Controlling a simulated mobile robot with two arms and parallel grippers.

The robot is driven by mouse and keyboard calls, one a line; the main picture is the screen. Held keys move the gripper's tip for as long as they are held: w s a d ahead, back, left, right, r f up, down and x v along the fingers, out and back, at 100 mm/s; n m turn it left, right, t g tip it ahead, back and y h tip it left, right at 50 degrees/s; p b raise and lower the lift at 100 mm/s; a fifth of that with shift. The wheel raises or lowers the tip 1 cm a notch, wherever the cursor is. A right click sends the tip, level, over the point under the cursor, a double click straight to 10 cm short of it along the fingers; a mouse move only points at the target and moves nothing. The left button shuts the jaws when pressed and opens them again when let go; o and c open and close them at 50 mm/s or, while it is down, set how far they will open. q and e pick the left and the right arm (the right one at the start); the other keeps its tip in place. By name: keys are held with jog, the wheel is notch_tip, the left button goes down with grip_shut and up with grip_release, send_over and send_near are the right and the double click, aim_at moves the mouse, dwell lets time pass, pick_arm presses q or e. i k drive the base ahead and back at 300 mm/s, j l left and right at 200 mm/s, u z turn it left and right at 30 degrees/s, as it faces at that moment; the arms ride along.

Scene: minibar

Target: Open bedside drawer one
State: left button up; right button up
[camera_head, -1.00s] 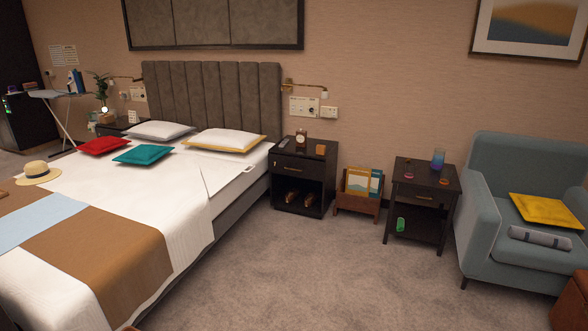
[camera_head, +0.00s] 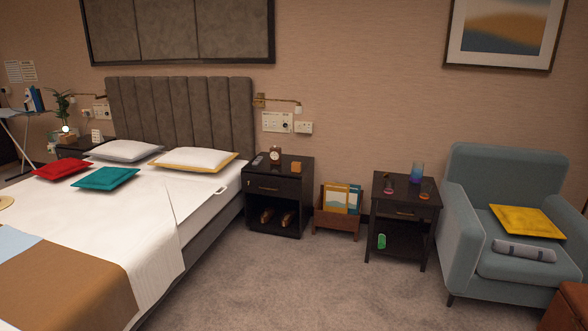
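A dark bedside cabinet (camera_head: 277,193) stands against the wall at the right side of the bed. Its upper drawer (camera_head: 272,187) has a brass handle and looks shut. Below it is an open shelf with a pair of brown shoes (camera_head: 276,217). A small clock (camera_head: 275,155) and an orange-brown box (camera_head: 295,167) stand on its top. A second dark bedside cabinet (camera_head: 75,149) shows partly on the far side of the bed; its front is hidden. I cannot tell which one is named drawer one. Neither gripper is in view.
The bed (camera_head: 135,225) with pillows fills the left. Right of the near cabinet are a wooden magazine rack (camera_head: 336,225), a dark side table (camera_head: 405,205) with a drawer, and a blue-grey armchair (camera_head: 460,200). Carpet (camera_head: 300,285) in front of the near cabinet is clear.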

aim_at(251, 182)
jog(key=i, duration=2.3)
jog(key=i+z, duration=0.1)
jog(key=i, duration=0.45)
jog(key=i+j, duration=0.1)
jog(key=i, duration=0.45)
jog(key=i+z, duration=0.15)
jog(key=i, duration=0.35)
jog(key=i+j, duration=0.2)
jog(key=i, duration=0.35)
jog(key=z, duration=0.05)
